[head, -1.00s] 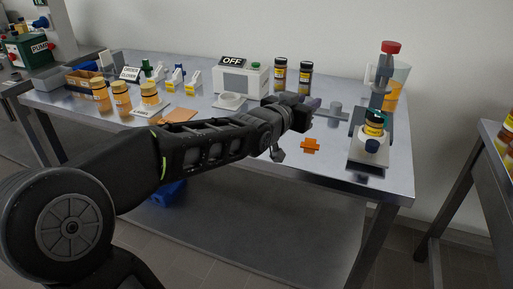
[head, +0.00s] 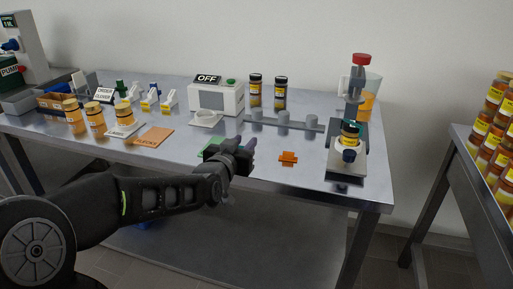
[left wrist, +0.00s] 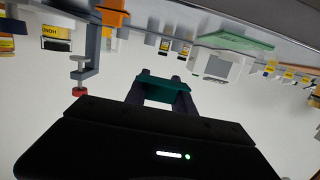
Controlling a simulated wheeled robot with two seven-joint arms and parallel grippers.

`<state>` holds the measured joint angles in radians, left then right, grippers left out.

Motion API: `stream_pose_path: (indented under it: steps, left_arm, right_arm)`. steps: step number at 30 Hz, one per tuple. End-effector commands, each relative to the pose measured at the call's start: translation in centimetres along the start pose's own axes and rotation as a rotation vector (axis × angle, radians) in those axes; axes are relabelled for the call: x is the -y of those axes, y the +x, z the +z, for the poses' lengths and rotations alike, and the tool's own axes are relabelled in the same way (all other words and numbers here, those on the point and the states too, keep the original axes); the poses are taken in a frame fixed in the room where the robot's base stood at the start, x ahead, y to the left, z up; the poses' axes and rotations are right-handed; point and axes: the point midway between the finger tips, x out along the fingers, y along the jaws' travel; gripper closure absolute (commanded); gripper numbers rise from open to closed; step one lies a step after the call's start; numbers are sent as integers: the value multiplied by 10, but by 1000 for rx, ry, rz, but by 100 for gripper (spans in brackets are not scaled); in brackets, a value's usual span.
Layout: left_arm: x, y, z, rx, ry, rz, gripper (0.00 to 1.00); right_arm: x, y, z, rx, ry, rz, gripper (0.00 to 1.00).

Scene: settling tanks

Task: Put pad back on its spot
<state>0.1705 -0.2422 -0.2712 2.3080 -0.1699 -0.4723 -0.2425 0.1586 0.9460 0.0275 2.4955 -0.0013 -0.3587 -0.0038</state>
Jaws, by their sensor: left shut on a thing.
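My left gripper (head: 245,148) is over the front part of the steel table. It is shut on a flat teal-green piece, which looks like the pad (left wrist: 160,86) and shows between the fingers in the left wrist view. In the head view the gripper hides most or all of the held piece. A green mat (left wrist: 236,38) lies on the table and also shows partly behind the gripper in the head view (head: 211,149). I cannot tell for sure which place is the pad's spot. My right gripper is not in view.
An orange cross-shaped piece (head: 288,158) lies right of the gripper. Behind are a grey three-peg rack (head: 284,121), a white OFF box (head: 217,98) and dark jars (head: 280,92). A red-topped stand (head: 361,62) is at right, an orange mat (head: 155,135) at left.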

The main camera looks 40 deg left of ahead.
Motion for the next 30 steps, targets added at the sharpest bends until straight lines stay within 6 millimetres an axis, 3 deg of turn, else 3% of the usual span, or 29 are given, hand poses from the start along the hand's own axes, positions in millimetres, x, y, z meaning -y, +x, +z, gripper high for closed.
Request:
stream_pose_path:
  steps: [6, 12, 25, 30]
  left_arm:
    - [-1, 53, 22, 5, 4, 2, 100]
    - [-1, 89, 32, 2, 3, 2, 100]
    - [-1, 98, 33, 0, 1, 1, 100]
    - [-1, 117, 42, 2, 4, 2, 100]
  right_arm:
    - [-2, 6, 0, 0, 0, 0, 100]
    - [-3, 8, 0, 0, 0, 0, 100]
    - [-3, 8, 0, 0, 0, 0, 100]
    - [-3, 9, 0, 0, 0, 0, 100]
